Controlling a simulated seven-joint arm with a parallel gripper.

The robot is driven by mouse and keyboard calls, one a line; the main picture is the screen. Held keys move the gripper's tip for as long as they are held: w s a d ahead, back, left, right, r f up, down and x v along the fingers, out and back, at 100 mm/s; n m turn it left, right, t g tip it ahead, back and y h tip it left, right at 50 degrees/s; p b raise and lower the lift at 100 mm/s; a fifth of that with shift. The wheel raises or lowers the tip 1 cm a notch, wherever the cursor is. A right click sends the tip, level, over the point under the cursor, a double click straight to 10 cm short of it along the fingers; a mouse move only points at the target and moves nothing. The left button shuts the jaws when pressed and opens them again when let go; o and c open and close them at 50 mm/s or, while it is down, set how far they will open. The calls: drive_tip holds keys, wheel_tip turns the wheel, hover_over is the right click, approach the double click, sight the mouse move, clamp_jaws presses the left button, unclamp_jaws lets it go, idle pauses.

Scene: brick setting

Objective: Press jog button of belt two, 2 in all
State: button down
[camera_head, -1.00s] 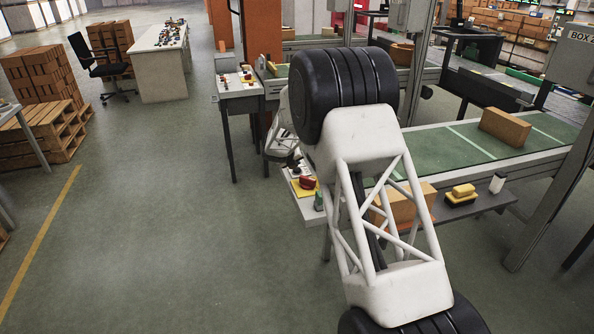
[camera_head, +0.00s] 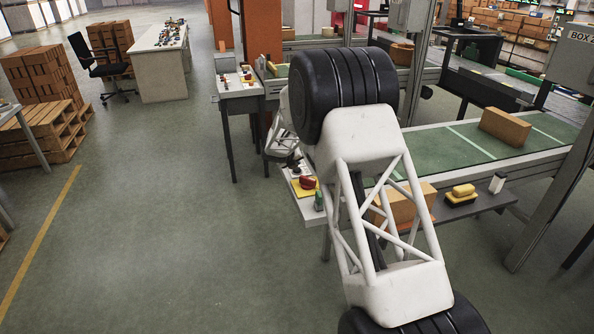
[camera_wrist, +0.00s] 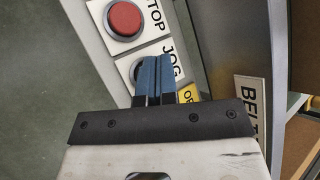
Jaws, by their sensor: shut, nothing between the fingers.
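In the wrist view, a grey control panel carries the jog button (camera_wrist: 135,69), mostly hidden behind my fingers, with a white JOG label beside it. My gripper (camera_wrist: 153,59) is shut, its blue fingers together and empty, with the tips over the jog button. I cannot tell whether they touch it. A red stop button (camera_wrist: 124,18) on a white STOP plate sits above it on the panel. A plate reading BELT (camera_wrist: 250,105) is on the right; its number is out of sight. In the head view, the panel (camera_head: 307,208) is partly hidden by my arm.
A red button on a yellow plate (camera_head: 308,183) and a green object (camera_head: 319,200) are at the panel's near end. A conveyor belt (camera_head: 455,147) carries a box (camera_head: 505,126). A shelf with yellow items (camera_head: 463,192) runs along it.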

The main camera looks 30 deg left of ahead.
sight(296, 169)
drive_tip(key=shift+f, duration=0.2)
drive_tip(key=shift+f, duration=0.2)
drive_tip(key=shift+f, duration=0.5)
idle(1.3)
drive_tip(key=shift+r, duration=3.4)
idle(1.0)
